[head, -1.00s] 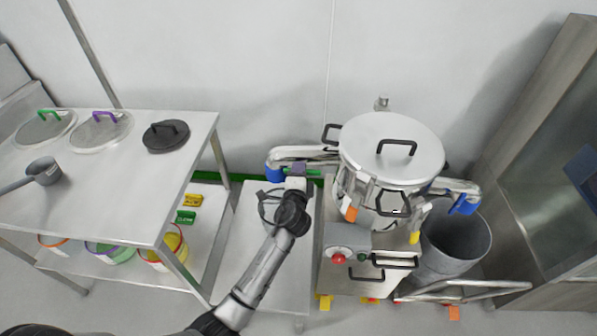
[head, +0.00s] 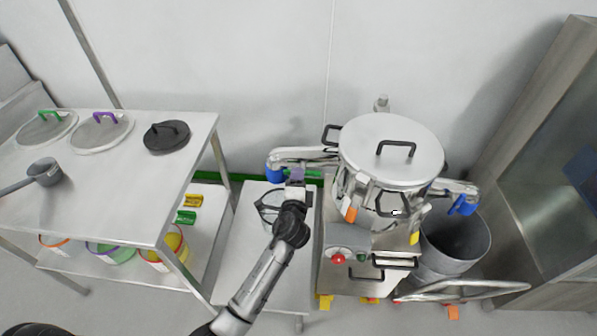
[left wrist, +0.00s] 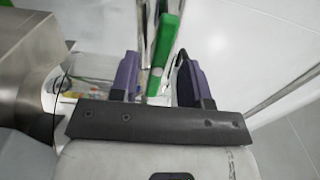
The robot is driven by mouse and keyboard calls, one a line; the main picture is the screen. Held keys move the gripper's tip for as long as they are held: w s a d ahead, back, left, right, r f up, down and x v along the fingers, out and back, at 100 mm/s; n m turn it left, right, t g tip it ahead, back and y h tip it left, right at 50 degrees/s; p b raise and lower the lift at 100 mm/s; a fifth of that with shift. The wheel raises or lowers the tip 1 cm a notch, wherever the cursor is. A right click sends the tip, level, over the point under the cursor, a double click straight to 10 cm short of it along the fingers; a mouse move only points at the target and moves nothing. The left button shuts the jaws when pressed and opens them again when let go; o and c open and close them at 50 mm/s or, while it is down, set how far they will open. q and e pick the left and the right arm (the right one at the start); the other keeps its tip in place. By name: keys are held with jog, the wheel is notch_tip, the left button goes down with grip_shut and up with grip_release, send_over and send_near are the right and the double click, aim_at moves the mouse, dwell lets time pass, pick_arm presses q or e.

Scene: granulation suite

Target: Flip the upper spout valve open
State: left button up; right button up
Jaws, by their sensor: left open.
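The steel granulator (head: 372,195) stands right of centre in the head view, with a spout on its upper left side ending in a blue part (head: 274,172). A green lever handle (head: 313,173) shows beside that spout; I take it for the upper spout valve's lever. My left gripper (head: 296,175) is at this handle. In the left wrist view the green handle (left wrist: 166,42) lies between the two purple fingers of my open left gripper (left wrist: 157,76), with gaps visible on both sides. Whether a finger touches it, I cannot tell. My right gripper is out of view.
A low steel table (head: 232,262) stands under my left arm. A taller table (head: 100,190) with lids and a scoop is at the left. A grey bin (head: 457,245) and a steel cabinet (head: 555,170) are to the right of the granulator.

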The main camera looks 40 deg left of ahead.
pick_arm(q)
jog(key=p+v, duration=0.1)
jog(key=v, duration=1)
jog(key=shift+w, duration=0.1)
